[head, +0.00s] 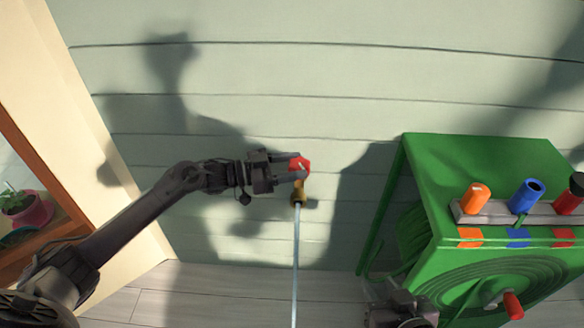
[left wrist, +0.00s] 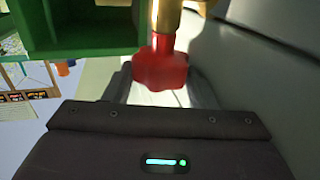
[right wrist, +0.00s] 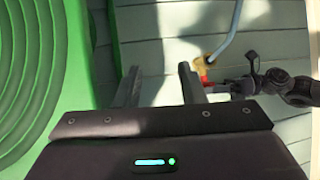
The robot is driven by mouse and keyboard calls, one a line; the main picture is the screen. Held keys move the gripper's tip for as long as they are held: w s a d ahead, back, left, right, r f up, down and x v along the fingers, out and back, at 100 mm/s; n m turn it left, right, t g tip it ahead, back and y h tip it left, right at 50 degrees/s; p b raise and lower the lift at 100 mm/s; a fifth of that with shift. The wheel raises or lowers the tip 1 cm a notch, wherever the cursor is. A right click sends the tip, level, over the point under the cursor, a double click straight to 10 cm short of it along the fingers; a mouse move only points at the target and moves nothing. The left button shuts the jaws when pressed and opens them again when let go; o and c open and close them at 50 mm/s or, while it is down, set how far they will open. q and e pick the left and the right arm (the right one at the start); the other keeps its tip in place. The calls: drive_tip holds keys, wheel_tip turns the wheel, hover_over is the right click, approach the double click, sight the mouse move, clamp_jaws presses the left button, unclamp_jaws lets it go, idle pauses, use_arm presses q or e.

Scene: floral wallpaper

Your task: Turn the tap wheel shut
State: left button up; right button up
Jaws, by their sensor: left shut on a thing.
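The red tap wheel (head: 300,164) sits on top of a brass tap (head: 298,197) on the green plank wall. A thin pale blue line (head: 296,255), water or a hose, runs down from the tap. My left gripper (head: 292,168) reaches in from the left and is shut on the wheel. In the left wrist view the lobed red wheel (left wrist: 160,68) lies between the fingers, with the brass stem (left wrist: 166,16) beyond it. My right gripper (right wrist: 160,85) is open and empty, low beside the green cabinet. The right wrist view also shows the brass tap (right wrist: 204,64).
A green cabinet (head: 470,160) stands at the right. It carries orange (head: 477,196), blue (head: 526,195) and red (head: 570,197) cylinders on a grey rail, and a coil with a red handle (head: 513,304). A window with a potted plant (head: 25,208) is at the left.

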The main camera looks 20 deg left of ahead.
drive_tip(key=shift+w+a+r, duration=0.1)
drive_tip(key=shift+w+r, duration=0.2)
drive_tip(key=shift+r, duration=0.15)
use_arm(q)
drive_tip(key=o, duration=1)
drive_tip(key=shift+r, duration=0.1)
use_arm(e)
drive_tip(key=shift+r, duration=0.15)
